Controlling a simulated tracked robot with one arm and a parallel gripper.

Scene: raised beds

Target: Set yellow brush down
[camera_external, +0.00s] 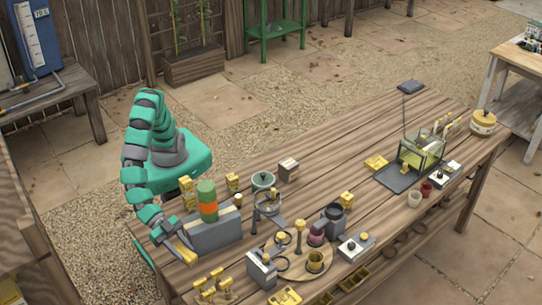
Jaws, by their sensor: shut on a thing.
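My gripper (181,246) is low over the near left end of the wooden table (330,150). It is shut on a yellow brush (187,257), seen as a small yellow shape at the fingertips. The brush is close to the tabletop; I cannot tell whether it touches it. The fingers and the brush's grip end are too small to make out.
A grey box-like holder (215,232) stands just right of my gripper, with a green and orange cylinder (208,202) by it. Several yellow pieces (213,285) stand near the front edge. The table's back middle is clear.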

